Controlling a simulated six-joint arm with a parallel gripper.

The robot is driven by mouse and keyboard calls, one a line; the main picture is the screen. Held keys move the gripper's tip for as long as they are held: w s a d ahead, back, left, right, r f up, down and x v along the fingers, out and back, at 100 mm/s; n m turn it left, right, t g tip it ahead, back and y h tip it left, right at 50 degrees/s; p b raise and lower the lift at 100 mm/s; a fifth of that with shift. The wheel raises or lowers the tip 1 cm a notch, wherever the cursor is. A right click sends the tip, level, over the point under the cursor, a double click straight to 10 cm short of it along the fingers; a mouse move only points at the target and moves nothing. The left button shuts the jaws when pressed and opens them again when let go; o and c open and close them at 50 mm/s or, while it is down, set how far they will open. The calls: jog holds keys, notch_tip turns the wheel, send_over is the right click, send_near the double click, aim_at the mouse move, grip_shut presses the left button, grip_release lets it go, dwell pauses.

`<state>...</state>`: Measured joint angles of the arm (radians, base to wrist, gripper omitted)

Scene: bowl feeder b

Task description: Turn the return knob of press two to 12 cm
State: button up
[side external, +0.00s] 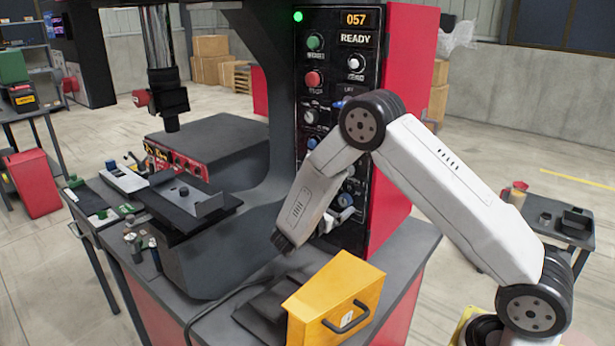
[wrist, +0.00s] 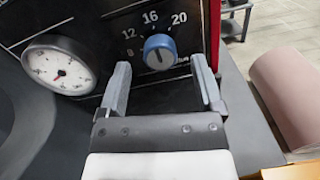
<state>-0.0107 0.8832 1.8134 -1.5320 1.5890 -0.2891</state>
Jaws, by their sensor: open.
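A blue knob (wrist: 159,52) sits on the dark panel in the wrist view. A printed scale around it reads 8, 12, 16 and 20. Its index mark is too faint to read surely. My gripper (wrist: 160,64) is open and empty. Its two fingers point at the panel, one on each side of the knob, with gaps between. I cannot tell whether the fingertips reach past the knob's face. In the side external view the press panel (side external: 326,72) shows 057 and READY, and my arm covers much of its lower part.
A round white gauge (wrist: 58,66) lies left of the knob. A pinkish cylinder (wrist: 288,98) is at the right. A yellow box with a handle (side external: 334,298) stands on the bench below my arm. A metal plate (side external: 187,200) lies on the press bed at left.

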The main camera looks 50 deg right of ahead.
jog(key=shift+d, duration=1)
grip_shut()
jog(key=shift+n, duration=0.4)
jog(key=n, duration=0.4)
jog(key=shift+n, duration=2.1)
